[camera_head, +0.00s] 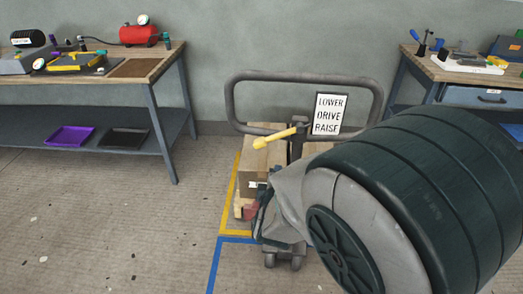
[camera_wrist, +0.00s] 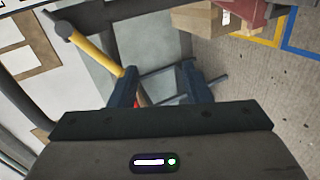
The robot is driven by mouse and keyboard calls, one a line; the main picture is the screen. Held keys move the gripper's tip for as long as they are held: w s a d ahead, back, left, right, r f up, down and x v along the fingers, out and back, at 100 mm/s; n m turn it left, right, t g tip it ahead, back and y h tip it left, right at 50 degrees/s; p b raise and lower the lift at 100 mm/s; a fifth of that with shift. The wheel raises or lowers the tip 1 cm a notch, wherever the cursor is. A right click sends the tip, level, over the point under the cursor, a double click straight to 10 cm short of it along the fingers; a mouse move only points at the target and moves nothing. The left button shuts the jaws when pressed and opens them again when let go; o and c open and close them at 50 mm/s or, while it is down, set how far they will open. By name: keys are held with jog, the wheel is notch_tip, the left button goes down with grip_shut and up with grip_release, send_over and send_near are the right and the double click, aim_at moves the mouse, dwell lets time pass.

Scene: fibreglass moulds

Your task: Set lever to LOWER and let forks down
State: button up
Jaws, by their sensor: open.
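The yellow lever (camera_head: 275,138) sits on the dark post of the pallet truck's handle (camera_head: 304,78) and points left, its knob slightly lower than its pivot. A sign (camera_head: 328,114) beside it reads LOWER, DRIVE, RAISE from top to bottom. I cannot tell which setting the lever is in. In the wrist view my gripper (camera_wrist: 160,72) is open, and the lever (camera_wrist: 97,52) slants down to its left finger. Its free end is near or behind that finger; contact is unclear. The forks are hidden.
A cardboard box (camera_head: 256,187) stands behind the truck, inside yellow and blue floor lines (camera_head: 214,262). A workbench (camera_head: 133,78) with tools stands left, another (camera_head: 458,72) right. My arm covers the lower right.

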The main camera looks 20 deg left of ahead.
aim_at(260, 146)
jog(key=s+a+r+n+t+b, duration=0.1)
jog(key=s+a+r+n+t, duration=0.15)
jog(key=a+n+t, duration=0.3)
jog(key=shift+n+g, duration=0.35)
jog(key=shift+g, duration=0.1)
jog(key=w, duration=0.4)
jog(key=w+a+b, duration=0.1)
jog(key=w, duration=0.3)
jog(key=w+a, duration=0.1)
jog(key=w, duration=0.3)
jog(key=shift+w+f+b, duration=0.1)
jog(key=shift+w+b, duration=0.1)
jog(key=shift+b, duration=0.2)
grip_shut()
